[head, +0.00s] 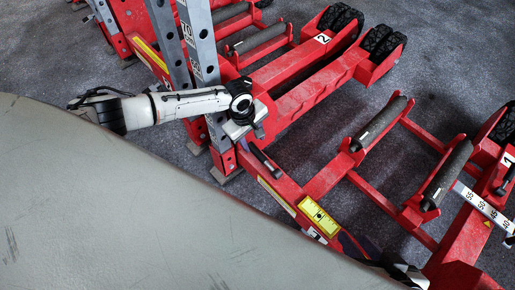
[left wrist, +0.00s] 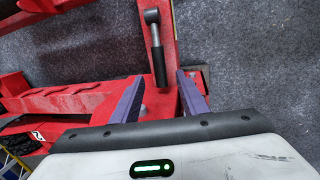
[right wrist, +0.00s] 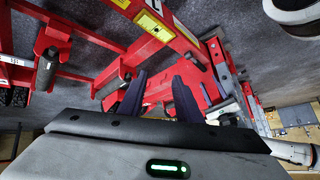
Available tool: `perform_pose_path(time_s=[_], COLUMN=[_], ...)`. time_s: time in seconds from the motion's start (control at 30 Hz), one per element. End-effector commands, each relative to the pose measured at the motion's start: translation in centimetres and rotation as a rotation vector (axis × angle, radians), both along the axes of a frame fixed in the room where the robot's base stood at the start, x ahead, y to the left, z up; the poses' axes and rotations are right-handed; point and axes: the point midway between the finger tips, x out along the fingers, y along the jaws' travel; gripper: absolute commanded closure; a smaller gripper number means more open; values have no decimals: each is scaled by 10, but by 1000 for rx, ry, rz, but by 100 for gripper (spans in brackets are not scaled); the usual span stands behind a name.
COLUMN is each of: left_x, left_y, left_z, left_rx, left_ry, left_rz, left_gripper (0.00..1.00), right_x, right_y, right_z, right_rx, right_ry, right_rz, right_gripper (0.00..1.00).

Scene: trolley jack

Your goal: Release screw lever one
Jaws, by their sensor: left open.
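A screw lever with a grey metal head and a black handle (left wrist: 159,62) sits on the red jack frame, upright in the left wrist view. The lever also shows in the head view (head: 265,161), just below my left gripper (head: 257,133). In the left wrist view my left gripper (left wrist: 160,78) is open, with its purple fingers on either side of the handle's end and gaps on both sides. Whether they are level with the handle is hard to tell. My right gripper (right wrist: 159,76) is open and empty, with red frame bars behind it; its white-and-black body is partly cut off low in the head view.
Red jack frames with black rollers (head: 381,124) and rubber wheels spread to the right. Grey perforated posts (head: 197,45) stand close to my left wrist. A yellow label (head: 318,215) is on the front beam. A large grey panel (head: 110,220) fills the lower left.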

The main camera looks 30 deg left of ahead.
Motion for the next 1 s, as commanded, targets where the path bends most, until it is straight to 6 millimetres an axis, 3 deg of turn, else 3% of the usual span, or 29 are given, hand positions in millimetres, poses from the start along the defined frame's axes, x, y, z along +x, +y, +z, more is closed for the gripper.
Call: perform_pose_path(time_s=[0.2, 0.43, 0.6, 0.9, 1.0], left_x=[7, 14, 17, 17, 17], left_y=[-4, -7, -8, -8, -8], left_z=[-45, -80, -91, -91, -91], left_rx=[0, -1, -1, -2, -2], left_ry=[-1, -4, -3, -3, -3], left_rz=[-4, -6, -6, -6, -6], left_gripper=[60, 60, 60, 60, 75], right_x=[6, 10, 10, 10, 10], right_y=[14, 28, 33, 34, 34], right_z=[8, 30, 41, 45, 45], right_rx=[79, 181, 221, 229, 229], right_ry=[-57, -129, -154, -160, -160], right_rz=[6, 7, 10, 10, 10], right_gripper=[69, 69, 69, 69, 69])
